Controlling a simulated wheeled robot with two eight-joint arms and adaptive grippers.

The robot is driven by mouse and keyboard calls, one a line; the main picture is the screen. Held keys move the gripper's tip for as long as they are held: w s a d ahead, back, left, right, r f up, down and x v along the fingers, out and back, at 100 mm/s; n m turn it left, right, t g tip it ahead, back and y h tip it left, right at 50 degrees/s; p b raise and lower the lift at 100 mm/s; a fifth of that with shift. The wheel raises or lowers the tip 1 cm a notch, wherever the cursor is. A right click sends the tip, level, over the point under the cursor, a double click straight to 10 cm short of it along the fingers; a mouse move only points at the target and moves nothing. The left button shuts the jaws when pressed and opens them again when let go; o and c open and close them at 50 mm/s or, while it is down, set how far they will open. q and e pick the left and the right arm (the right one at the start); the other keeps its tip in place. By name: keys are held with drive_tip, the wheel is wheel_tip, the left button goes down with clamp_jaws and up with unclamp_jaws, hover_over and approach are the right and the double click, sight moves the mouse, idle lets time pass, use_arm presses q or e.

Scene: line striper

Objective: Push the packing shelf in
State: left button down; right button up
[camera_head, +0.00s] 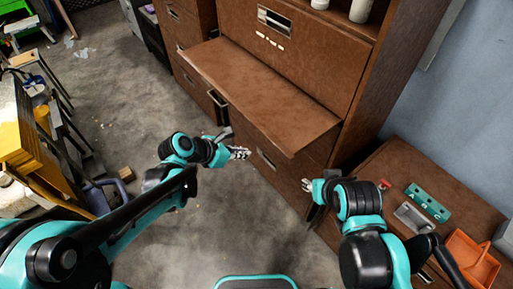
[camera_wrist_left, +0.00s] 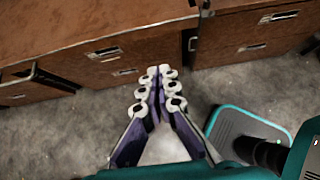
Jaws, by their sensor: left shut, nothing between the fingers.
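The packing shelf (camera_head: 255,90) is a flat brown board that sticks out from the tall brown cabinet (camera_head: 310,45) in the head view. Its front edge runs from upper left to lower right. My left gripper (camera_head: 243,153) is just in front of that edge in the picture, apart from it, shut and empty. In the left wrist view its fingers (camera_wrist_left: 160,90) are closed together, with brown cabinet fronts beyond. My right gripper (camera_head: 307,185) is near the shelf's lower right corner; its fingers are too small to tell open from shut.
A low brown cabinet at right bears a green block (camera_head: 427,202) and an orange tray (camera_head: 470,258). A yellow thing (camera_head: 25,125) and stools stand at left. A small brown block (camera_head: 126,174) lies on the floor. The grey floor between is mostly clear.

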sight(274, 148)
use_arm(q)
drive_tip(key=b+x, duration=0.1)
drive_tip(key=x, duration=0.3)
drive_tip(key=d+r+b+x, duration=0.1)
drive_tip(key=x, duration=0.3)
drive_tip(key=w+r+x, duration=0.1)
drive_tip(key=x, duration=0.3)
drive_tip(key=shift+d+b, duration=0.2)
drive_tip(key=shift+b, duration=0.2)
use_arm(e)
wheel_tip(274, 148, down, 3)
drive_tip(key=shift+f, duration=0.1)
use_arm(q)
drive_tip(key=shift+w+d, duration=0.1)
